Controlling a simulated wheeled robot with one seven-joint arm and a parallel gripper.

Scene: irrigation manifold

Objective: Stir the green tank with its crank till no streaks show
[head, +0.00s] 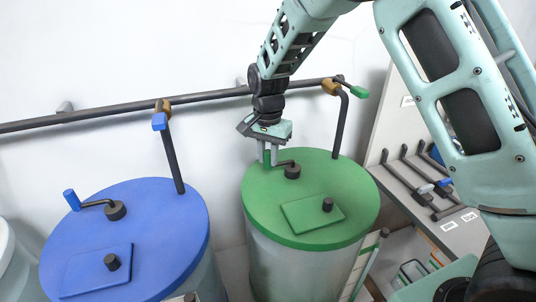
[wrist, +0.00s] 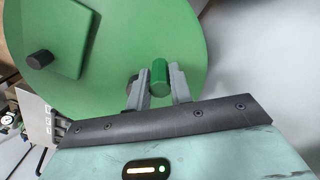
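The green tank has a round green lid (head: 345,185) over a pale translucent body (head: 300,270); I cannot make out streaks in it. Its crank has a dark hub (head: 292,171), a short bent arm and an upright green handle (wrist: 159,76). The handle stands at the lid's back left in the head view. My gripper (head: 267,154) points down over it, with one finger on each side. In the wrist view my gripper (wrist: 160,85) has its fingers closed against the handle, which fills the space between them. The hub is mostly hidden behind a finger there.
A green hatch with a dark knob (head: 327,205) lies on the lid. The blue tank (head: 150,215) with its own crank stands left. A dark pipe (head: 210,95) with blue and green valve levers runs along the wall. A shelf of tools (head: 420,180) stands right.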

